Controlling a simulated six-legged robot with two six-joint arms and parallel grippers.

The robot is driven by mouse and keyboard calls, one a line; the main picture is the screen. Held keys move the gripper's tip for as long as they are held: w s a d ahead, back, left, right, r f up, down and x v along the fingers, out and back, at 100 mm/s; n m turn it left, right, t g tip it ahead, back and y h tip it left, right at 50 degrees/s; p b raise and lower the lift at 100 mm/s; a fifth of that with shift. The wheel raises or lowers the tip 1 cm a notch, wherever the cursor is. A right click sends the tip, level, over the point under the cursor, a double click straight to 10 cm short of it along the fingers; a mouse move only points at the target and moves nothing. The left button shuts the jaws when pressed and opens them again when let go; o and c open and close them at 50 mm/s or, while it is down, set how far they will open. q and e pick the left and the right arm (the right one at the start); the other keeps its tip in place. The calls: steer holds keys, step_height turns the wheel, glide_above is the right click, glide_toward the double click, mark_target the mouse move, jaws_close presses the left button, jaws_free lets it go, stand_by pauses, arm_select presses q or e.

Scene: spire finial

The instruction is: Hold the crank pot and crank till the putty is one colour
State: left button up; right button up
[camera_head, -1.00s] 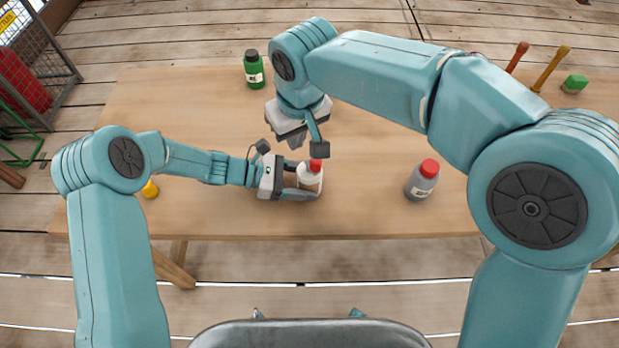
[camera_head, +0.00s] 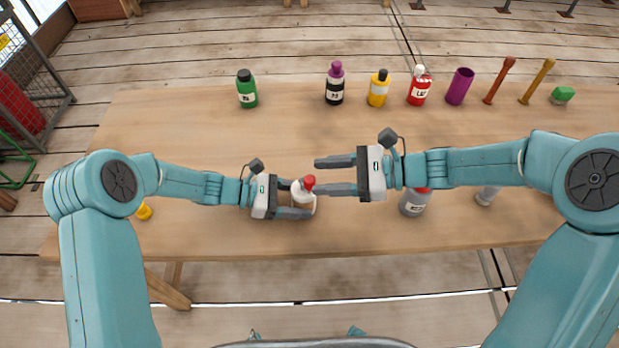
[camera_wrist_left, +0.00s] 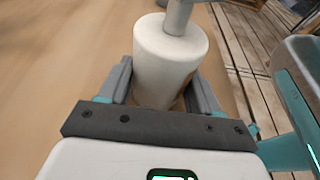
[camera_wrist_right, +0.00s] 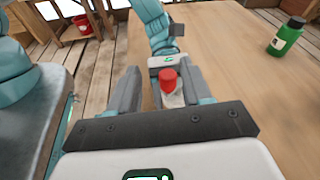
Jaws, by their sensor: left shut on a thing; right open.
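The crank pot (camera_head: 305,204) is a small white pot with a red knob (camera_head: 309,182) on top. My left gripper (camera_head: 294,199) is shut around its body, near the table's front edge. In the left wrist view the white pot (camera_wrist_left: 166,62) sits between the fingers, with a grey shaft rising from its top. My right gripper (camera_head: 324,176) is open and points left, its fingertips close to the red knob. In the right wrist view the red knob (camera_wrist_right: 168,79) shows between the open fingers, beyond the tips. The putty is hidden.
A grey red-capped bottle (camera_head: 413,204) stands under my right arm. Green (camera_head: 247,94), black-and-purple (camera_head: 334,86), yellow (camera_head: 378,92) and red (camera_head: 419,93) bottles and a purple cup (camera_head: 460,87) line the back. The middle of the wooden table (camera_head: 200,130) is clear.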

mark_target(309, 178)
steer(key=d+f+m+t+y, duration=0.2)
steer(key=d+f+m, duration=0.1)
steer(key=d, duration=0.1)
steer(key=shift+y, duration=0.3)
steer(key=x, duration=0.7)
steer(key=shift+a+f, duration=0.15)
steer(key=shift+a, duration=0.25)
jaws_close()
